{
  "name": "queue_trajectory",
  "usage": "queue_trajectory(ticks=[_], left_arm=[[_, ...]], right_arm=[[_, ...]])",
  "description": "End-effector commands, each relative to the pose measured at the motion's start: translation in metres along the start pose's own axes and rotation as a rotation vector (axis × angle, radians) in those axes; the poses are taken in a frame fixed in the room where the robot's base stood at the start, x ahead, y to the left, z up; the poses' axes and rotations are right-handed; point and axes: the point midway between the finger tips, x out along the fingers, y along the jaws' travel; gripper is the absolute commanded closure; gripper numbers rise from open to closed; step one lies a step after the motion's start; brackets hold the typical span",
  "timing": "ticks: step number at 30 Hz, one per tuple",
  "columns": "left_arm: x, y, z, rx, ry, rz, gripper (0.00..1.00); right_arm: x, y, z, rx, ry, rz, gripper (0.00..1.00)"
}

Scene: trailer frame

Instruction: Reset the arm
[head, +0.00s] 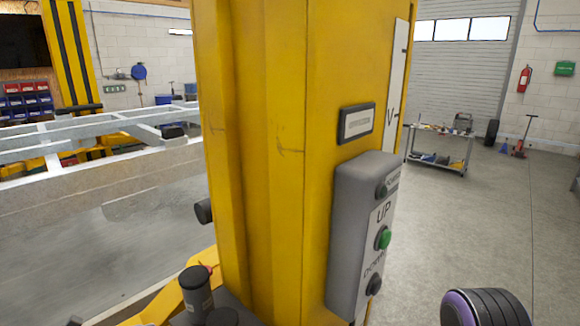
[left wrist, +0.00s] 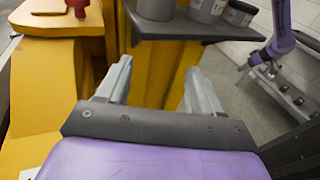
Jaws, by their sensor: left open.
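My left gripper (left wrist: 158,78) shows in the left wrist view, its two grey fingers apart and nothing between them. It points toward a yellow column base and a dark shelf (left wrist: 190,28) with grey cans (left wrist: 207,8). My left gripper is outside the head view. A purple arm (left wrist: 282,28), likely my right one, hangs at the upper right of the left wrist view. Its end is too small to read as open or shut. A purple and black link of my arm (head: 487,308) shows at the lower right of the head view.
A yellow lift column (head: 255,150) fills the middle of the head view. Its grey control box (head: 352,220) has a green UP button (head: 383,238). A trailer frame (head: 100,140) is left. A cart (head: 438,150) stands behind right. The right floor is mostly clear.

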Motion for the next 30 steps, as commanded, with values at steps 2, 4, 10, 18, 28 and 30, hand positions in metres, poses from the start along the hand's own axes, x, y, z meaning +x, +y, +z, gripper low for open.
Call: queue_trajectory(ticks=[2, 4, 10, 18, 28, 30], left_arm=[[0.008, -0.004, -0.013, 0.001, 0.061, -0.007, 0.34], [0.014, -0.007, -0.025, 0.005, 0.121, -0.008, 0.34], [0.031, -0.027, -0.077, 0.042, 0.370, -0.030, 0.34], [0.030, -0.090, -0.190, 0.255, 0.898, -0.181, 0.34], [-0.041, -0.210, -0.284, 1.050, 1.505, -0.733, 0.34], [-0.048, -0.223, -0.283, 1.189, 1.529, -0.811, 0.34]], right_arm=[[0.002, 0.000, 0.001, 0.001, 0.001, 0.000, 0.57], [0.004, 0.000, 0.001, 0.001, 0.001, 0.000, 0.57], [0.009, -0.001, 0.004, 0.000, 0.000, 0.000, 0.57], [0.021, -0.002, 0.009, 0.000, 0.000, 0.001, 0.57], [0.041, -0.004, 0.017, 0.000, 0.000, 0.001, 0.57], [0.043, -0.004, 0.018, 0.000, 0.000, 0.001, 0.57]])
